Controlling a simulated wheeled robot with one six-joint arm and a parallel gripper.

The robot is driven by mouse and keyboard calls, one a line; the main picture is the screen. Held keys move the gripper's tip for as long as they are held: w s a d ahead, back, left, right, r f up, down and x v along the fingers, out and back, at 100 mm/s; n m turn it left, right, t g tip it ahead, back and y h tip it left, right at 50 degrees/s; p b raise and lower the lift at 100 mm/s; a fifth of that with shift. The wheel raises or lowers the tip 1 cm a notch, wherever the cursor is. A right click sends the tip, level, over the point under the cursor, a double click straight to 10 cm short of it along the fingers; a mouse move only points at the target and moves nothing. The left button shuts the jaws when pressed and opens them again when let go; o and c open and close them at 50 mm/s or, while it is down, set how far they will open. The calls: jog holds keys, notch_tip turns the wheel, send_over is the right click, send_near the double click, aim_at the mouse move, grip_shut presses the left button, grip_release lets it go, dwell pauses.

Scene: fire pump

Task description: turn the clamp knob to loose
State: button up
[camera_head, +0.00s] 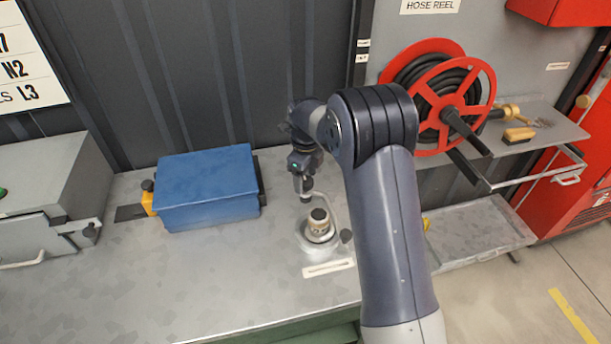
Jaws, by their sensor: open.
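A round grey fixture (317,242) stands on the grey workbench. A small cylindrical piece with a dark top (319,216) sits upright in its middle. A small dark knob (346,237) sticks out at the fixture's right side; it looks like the clamp knob, but its setting is too small to read. A light curved bar rises behind the fixture. My gripper (306,192) points down just above and behind the fixture, slightly left of the cylindrical piece. It is open, and its fingers are small and partly merged with the fixture behind them. I cannot see anything between them.
A blue box (208,186) stands on the bench left of the fixture. A grey cabinet (45,205) is farther left. A red hose reel (440,95) and a shelf (535,140) are at the right. A blank-looking pale label (328,268) lies before the fixture. The front-left bench is clear.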

jog(key=shift+f, duration=0.4)
jog(key=shift+c, duration=0.2)
jog(key=c, duration=0.9)
